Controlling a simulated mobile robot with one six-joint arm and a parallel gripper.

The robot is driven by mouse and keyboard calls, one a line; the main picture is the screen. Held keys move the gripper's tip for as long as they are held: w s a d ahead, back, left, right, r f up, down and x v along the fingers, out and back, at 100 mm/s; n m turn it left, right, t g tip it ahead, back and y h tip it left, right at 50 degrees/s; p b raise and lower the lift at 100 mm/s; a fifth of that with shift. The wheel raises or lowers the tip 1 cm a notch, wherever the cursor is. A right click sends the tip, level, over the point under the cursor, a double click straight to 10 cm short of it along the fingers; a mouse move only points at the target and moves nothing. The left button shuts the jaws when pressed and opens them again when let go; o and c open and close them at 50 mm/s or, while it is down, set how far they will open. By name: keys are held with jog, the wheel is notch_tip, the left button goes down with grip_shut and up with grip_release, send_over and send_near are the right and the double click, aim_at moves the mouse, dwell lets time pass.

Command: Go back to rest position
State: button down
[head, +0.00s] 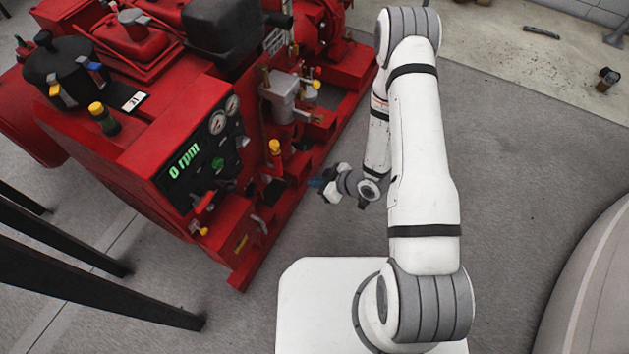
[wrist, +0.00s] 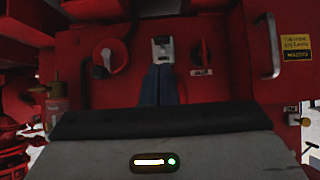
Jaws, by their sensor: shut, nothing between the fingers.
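My gripper (head: 318,183) is at the end of my white arm, just right of the red pumpset (head: 160,150). In the wrist view its dark blue fingers (wrist: 158,84) are together with nothing between them. The fingertips point at a small silver-and-black fitting (wrist: 163,47) on a red panel (wrist: 125,85). I cannot tell whether they touch it. A red rotary knob (wrist: 112,56) is left of the fitting and a red lever switch (wrist: 201,52) is right of it.
The control panel shows a green "0 rpm" display (head: 185,160) and round gauges (head: 218,122). A red base rail (head: 243,275) runs along the floor. A large pale rounded body (head: 590,290) is at lower right. Grey floor (head: 515,180) to the right is clear.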

jog(key=shift+r, duration=0.1)
dwell(0.4)
jog(key=w+d+r+m+h+p, duration=0.25)
jog(key=d+r+p, duration=0.2)
jog(key=r, duration=0.75)
jog(key=w+d+r+m+t+h+p, duration=0.1)
jog(key=w+d+r+h+p, duration=0.25)
jog(key=r, duration=0.85)
jog(key=d+r+m+h+p, duration=0.25)
jog(key=d+r+p, duration=0.3)
jog(key=r, duration=0.55)
jog(key=s+r+m+g+p, duration=0.1)
jog(key=s+r+m+p, duration=0.2)
jog(key=s+r, duration=0.7)
jog(key=s+d+r+m+g+p, duration=0.1)
jog(key=s+r+p, duration=0.7)
jog(key=r, duration=1.1)
jog(key=s+m+g+h, duration=0.1)
jog(key=s+m, duration=0.1)
jog(key=shift+s+m, duration=0.2)
jog(key=shift+m, duration=0.1)
jog(key=shift+d+r, duration=0.1)
